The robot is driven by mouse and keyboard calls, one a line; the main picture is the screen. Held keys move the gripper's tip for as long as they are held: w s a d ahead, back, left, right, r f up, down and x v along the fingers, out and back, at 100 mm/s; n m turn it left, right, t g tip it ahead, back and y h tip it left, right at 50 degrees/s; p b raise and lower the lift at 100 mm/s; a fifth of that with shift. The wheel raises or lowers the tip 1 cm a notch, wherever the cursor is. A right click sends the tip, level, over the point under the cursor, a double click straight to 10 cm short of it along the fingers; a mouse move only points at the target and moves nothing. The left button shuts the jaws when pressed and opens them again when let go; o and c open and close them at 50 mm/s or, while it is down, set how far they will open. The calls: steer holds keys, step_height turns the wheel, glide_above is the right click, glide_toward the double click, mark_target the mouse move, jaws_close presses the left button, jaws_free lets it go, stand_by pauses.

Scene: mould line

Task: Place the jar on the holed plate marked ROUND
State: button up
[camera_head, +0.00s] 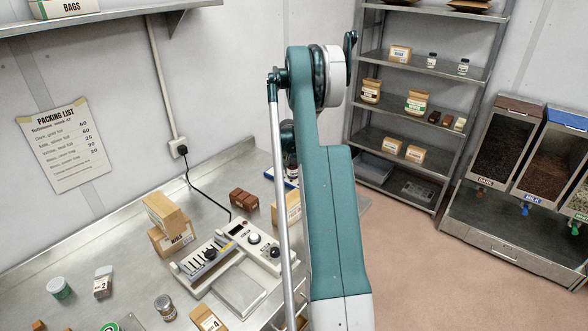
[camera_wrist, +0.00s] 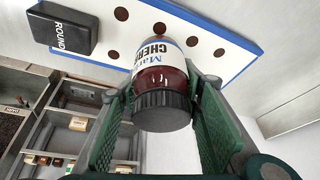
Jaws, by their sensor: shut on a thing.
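My gripper (camera_wrist: 160,88) is shut on a jar (camera_wrist: 162,78) with a dark red body, a black lid and a white-and-blue label with "CHER" readable. In the wrist view the lid end faces the camera and the far end points at the holed plate (camera_wrist: 206,27). The plate is white with a blue edge and several dark red round holes. A black block marked ROUND (camera_wrist: 64,27) is at its left end. Whether the jar touches the plate cannot be told. In the head view my arm hides most of the jar (camera_head: 292,171) and the plate (camera_head: 269,173).
On the steel bench stand a white sealing machine (camera_head: 235,255), cardboard boxes (camera_head: 163,220), brown blocks (camera_head: 243,199) and a box (camera_head: 288,208) close to my arm. Small jars and a carton stand at front left. A shelf rack (camera_head: 420,110) and dispensers (camera_head: 515,150) are at right.

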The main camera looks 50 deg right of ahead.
mark_target(293, 160)
steer(key=shift+f, duration=0.1)
steer(key=o, duration=0.6)
steer(key=shift+f, duration=0.1)
steer(key=o, duration=0.4)
steer(key=shift+r, duration=0.2)
steer(key=shift+v, duration=6.05)
